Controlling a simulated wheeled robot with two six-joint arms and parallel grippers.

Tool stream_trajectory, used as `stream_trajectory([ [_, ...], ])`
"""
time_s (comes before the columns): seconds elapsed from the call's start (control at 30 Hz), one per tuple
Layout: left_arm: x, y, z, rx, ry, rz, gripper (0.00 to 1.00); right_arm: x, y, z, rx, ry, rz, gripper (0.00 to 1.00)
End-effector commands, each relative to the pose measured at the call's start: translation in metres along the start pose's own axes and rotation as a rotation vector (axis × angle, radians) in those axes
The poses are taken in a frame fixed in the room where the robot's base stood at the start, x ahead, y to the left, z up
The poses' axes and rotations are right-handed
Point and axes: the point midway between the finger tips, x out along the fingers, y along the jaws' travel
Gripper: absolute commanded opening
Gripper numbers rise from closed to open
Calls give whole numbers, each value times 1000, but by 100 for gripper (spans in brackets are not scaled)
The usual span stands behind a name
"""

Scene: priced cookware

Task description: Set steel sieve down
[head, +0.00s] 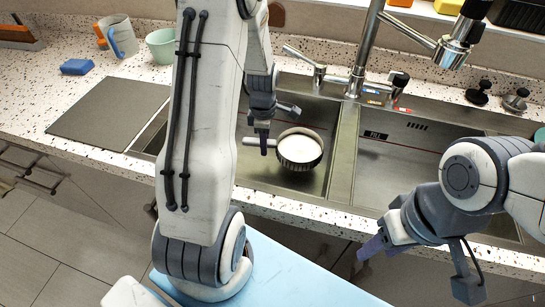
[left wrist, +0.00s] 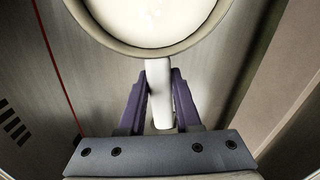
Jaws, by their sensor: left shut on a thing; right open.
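My left gripper (head: 263,145) reaches down into the basin and is shut on that handle. In the left wrist view the sieve's bowl (left wrist: 150,20) fills the top, and the handle (left wrist: 158,85) runs between the purple fingers of the left gripper (left wrist: 158,100). I cannot tell whether the sieve touches the basin floor. My right gripper (head: 375,247) is open and empty in front of the counter edge.
The right basin (head: 400,170) is empty, beyond a steel divider. A tap (head: 360,65) stands behind the basins. A dark board (head: 110,112) lies left of the sink. A blue sponge (head: 77,67), a green bowl (head: 162,45) and mugs (head: 120,38) stand at the back left.

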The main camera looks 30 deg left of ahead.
Motion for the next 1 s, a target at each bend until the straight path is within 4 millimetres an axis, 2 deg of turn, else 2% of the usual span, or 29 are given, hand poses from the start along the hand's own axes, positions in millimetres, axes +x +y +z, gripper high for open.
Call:
stream_trajectory([
  [0.03,7,0,0,0,0,-2,0,0,0,0,0,0,0,50],
  [0.27,24,0,0,0,0,-1,0,1,0,0,0,0,0,50],
  [0.47,50,0,0,0,0,-1,0,2,0,0,0,0,0,50],
  [0.83,55,0,0,0,0,2,0,4,0,0,0,0,0,50],
  [0.87,55,0,0,0,0,1,40,4,0,0,0,0,0,50],
  [0.9,54,0,0,0,0,1,55,3,0,0,0,0,0,50],
  [0.93,54,0,0,0,0,1,62,3,0,0,0,0,0,50],
  [1.0,54,0,0,0,0,1,62,3,0,0,0,0,0,50],
])
